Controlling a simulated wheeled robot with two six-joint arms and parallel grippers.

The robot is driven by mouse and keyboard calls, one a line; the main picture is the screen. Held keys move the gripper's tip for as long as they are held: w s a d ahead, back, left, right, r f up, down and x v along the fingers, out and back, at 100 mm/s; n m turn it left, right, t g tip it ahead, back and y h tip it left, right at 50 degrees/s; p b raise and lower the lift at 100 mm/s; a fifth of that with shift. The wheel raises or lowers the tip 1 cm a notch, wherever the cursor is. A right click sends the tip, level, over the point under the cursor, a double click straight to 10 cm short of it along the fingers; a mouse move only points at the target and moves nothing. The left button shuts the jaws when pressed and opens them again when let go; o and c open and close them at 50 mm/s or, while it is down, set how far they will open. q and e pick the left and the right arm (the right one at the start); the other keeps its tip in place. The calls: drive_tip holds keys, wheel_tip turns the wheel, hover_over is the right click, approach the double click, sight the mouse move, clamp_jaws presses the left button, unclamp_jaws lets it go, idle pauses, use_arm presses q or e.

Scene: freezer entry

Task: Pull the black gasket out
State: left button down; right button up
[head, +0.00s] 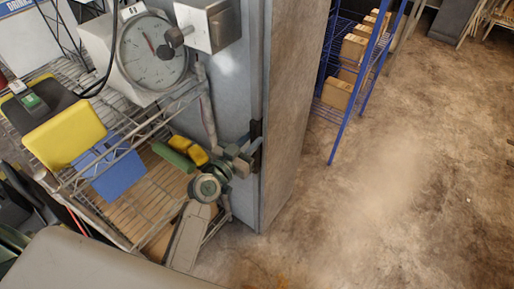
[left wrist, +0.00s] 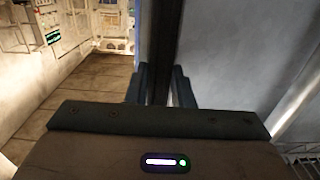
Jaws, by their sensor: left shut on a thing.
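The black gasket (left wrist: 168,40) is a dark upright strip in the left wrist view, running from the top edge down between my fingers. My left gripper (left wrist: 159,88) is shut on it, one dark finger on each side. In the head view my left gripper (head: 252,157) is at the vertical edge of the grey freezer wall (head: 290,110). A short black piece (head: 256,130) shows there just above the fingers; I cannot tell if it is part of the gasket. The gasket's lower part is hidden by my gripper. My right gripper is not in view.
A wire rack (head: 140,190) with a yellow bin (head: 65,135), a blue bin (head: 108,168) and a dial scale (head: 152,50) stands close on the left. A blue shelf (head: 350,105) with cardboard boxes (head: 338,92) is behind the wall. The floor (head: 400,190) at right is clear.

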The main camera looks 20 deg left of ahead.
use_arm(q)
drive_tip(key=shift+s+r, duration=0.1)
drive_tip(key=shift+s, duration=0.05)
drive_tip(key=shift+s+a+b, duration=0.3)
drive_tip(key=shift+s+b, duration=0.35)
drive_tip(key=shift+b, duration=0.05)
idle(1.1)
drive_tip(key=shift+s, duration=0.1)
drive_tip(key=shift+b+v, duration=0.45)
drive_tip(key=shift+v, duration=2.25)
